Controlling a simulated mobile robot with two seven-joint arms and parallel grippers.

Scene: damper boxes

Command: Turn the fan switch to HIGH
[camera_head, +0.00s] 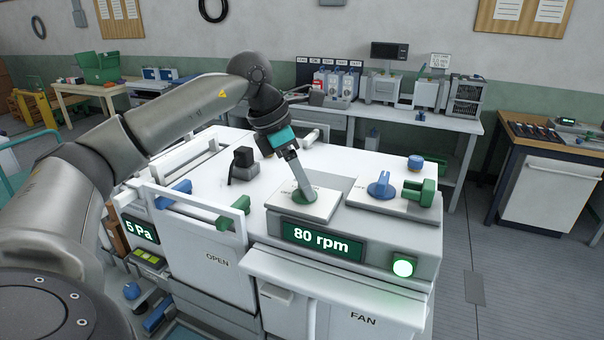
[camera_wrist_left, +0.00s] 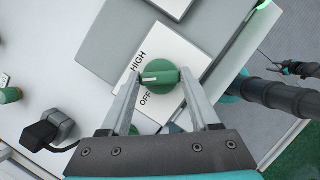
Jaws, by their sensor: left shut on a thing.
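The fan switch is a green round knob (camera_wrist_left: 160,76) on a white plate (camera_wrist_left: 184,57) lettered HIGH and OFF. In the wrist view its white mark points left, between the two words. My left gripper (camera_wrist_left: 160,78) is shut on the knob, one finger on each side. In the head view my left gripper (camera_head: 304,195) comes down at a slant onto the knob (camera_head: 312,198), which it partly covers. A display (camera_head: 320,240) on the box front reads 80 rpm. A dark arm-like part with teal shows at the right in the wrist view; its jaw state is unclear.
A blue knob (camera_head: 381,185) and a green handle (camera_head: 421,191) stand right of the switch plate. A black block (camera_head: 243,163) sits to the left. A display (camera_head: 141,230) reads 5 Pa.

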